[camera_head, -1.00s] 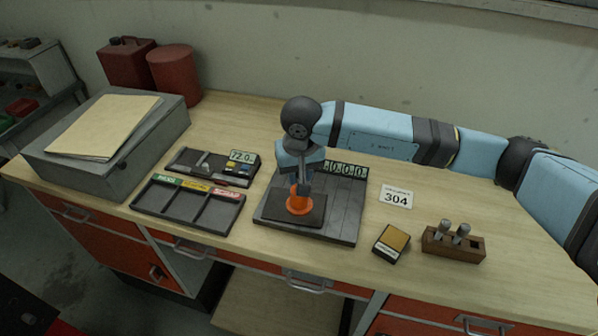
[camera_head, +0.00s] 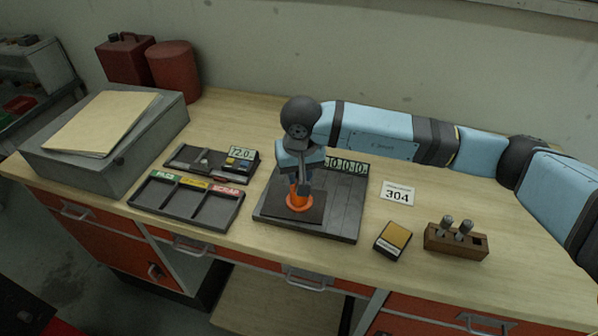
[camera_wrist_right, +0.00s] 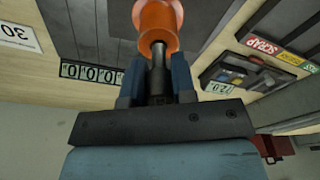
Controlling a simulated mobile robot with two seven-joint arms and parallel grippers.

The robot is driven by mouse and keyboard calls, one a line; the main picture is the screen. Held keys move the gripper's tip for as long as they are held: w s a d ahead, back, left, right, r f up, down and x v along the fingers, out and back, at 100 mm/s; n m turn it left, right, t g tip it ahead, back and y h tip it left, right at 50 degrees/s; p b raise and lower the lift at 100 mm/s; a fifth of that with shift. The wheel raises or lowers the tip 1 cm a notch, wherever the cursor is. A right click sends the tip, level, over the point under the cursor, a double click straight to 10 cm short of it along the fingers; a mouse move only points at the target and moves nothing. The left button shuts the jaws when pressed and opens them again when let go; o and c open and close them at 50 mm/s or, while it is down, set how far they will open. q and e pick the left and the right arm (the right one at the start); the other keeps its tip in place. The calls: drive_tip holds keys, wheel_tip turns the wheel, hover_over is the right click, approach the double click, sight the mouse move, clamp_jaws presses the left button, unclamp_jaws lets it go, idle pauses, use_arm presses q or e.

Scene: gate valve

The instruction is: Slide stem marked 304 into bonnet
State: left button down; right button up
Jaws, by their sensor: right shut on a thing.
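The orange bonnet (camera_head: 298,201) stands upright on a dark pad on the grey fixture plate (camera_head: 338,222) in the middle of the bench. My right gripper (camera_head: 303,184) is directly above it, pointing down. In the right wrist view the gripper (camera_wrist_right: 158,82) is shut on a dark grey stem (camera_wrist_right: 158,72). The stem's far end meets the opening of the orange bonnet (camera_wrist_right: 157,25); how deep it sits inside is hidden. No marking on the stem can be read. A card reading 304 (camera_head: 397,194) lies right of the plate. My left gripper is not in view.
A wooden block (camera_head: 455,243) at the right holds two grey stems. A small yellow-topped box (camera_head: 392,239) lies beside it. Left are a three-compartment tray (camera_head: 187,204), a gauge unit (camera_head: 212,165) and a large grey box (camera_head: 60,165). A numeric display (camera_head: 347,166) stands behind the plate.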

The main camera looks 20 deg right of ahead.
drive_tip(key=shift+f+b, duration=0.8)
drive_tip(key=shift+f, duration=0.05)
idle(0.8)
drive_tip(key=o, duration=1)
drive_tip(key=shift+r, duration=0.35)
drive_tip(key=r, duration=0.4)
drive_tip(key=s+r+b, duration=0.1)
drive_tip(key=r, duration=0.3)
drive_tip(key=r+b, duration=0.1)
drive_tip(key=r, duration=0.4)
drive_tip(key=shift+s+a, duration=0.1)
drive_tip(key=shift+s, duration=0.25)
drive_tip(key=shift+f, duration=0.1)
